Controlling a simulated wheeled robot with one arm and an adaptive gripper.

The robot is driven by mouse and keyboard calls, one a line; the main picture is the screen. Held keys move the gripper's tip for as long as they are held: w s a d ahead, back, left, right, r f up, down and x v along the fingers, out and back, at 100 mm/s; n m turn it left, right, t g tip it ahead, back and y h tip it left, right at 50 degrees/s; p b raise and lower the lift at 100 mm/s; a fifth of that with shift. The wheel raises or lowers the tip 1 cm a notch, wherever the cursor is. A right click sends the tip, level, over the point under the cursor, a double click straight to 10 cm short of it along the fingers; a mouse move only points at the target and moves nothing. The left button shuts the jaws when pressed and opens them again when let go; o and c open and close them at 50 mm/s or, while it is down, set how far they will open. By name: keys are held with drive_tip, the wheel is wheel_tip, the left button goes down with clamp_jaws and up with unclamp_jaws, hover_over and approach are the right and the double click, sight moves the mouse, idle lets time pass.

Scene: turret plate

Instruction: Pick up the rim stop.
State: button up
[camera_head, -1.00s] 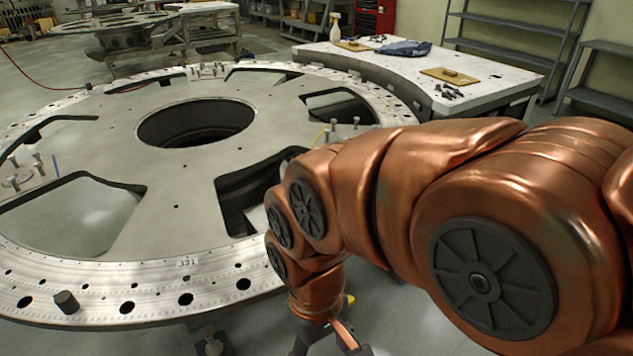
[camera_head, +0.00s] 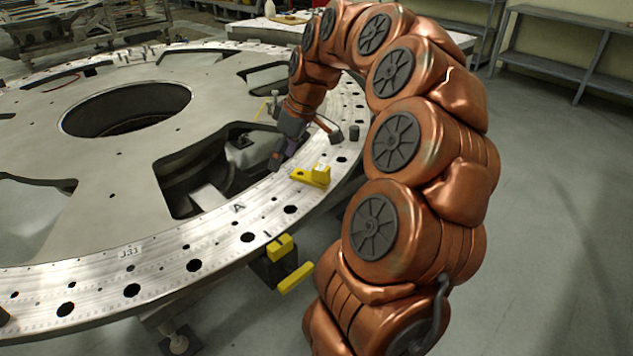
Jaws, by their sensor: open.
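A yellow L-shaped piece (camera_head: 313,176), which looks like the rim stop, lies on the pale rim of the large turret plate (camera_head: 165,262), near its right edge. A second yellow piece (camera_head: 280,248) sits at the rim's outer edge with a dark body and a yellow bar below it; I cannot tell which of the two is the rim stop. My gripper (camera_head: 304,147) is open above the rim, just beyond the L-shaped piece and apart from it in the picture. Its dark fingers are spread and nothing shows between them.
A large cutout (camera_head: 205,185) opens in the plate to the left. Shelves (camera_head: 560,65) stand at the back right. The floor (camera_head: 560,230) at right is clear.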

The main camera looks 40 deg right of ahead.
drive_tip(key=t+b, duration=0.1)
approach(317, 166)
drive_tip(key=shift+w+a+f+m+h, duration=0.2)
drive_tip(key=shift+w+f, duration=0.1)
drive_tip(key=shift+f, duration=0.3)
drive_tip(key=shift+w+a+f+m+h, duration=0.1)
drive_tip(key=shift+w+a+f+h, duration=0.15)
drive_tip(key=shift+f, duration=0.35)
drive_tip(key=shift+s+d+f, duration=0.1)
drive_tip(key=shift+d+f, duration=0.1)
drive_tip(key=shift+d, duration=0.1)
drive_tip(key=shift+a+p+x, duration=0.15)
drive_tip(key=shift+p+x, duration=0.35)
drive_tip(key=shift+x, duration=1.4)
drive_tip(key=shift+a+p+x, duration=0.15)
drive_tip(key=shift+p+x, duration=0.3)
drive_tip(key=shift+x, duration=1.45)
drive_tip(key=shift+r, duration=0.1)
drive_tip(key=shift+c, duration=0.4)
clamp_jaws()
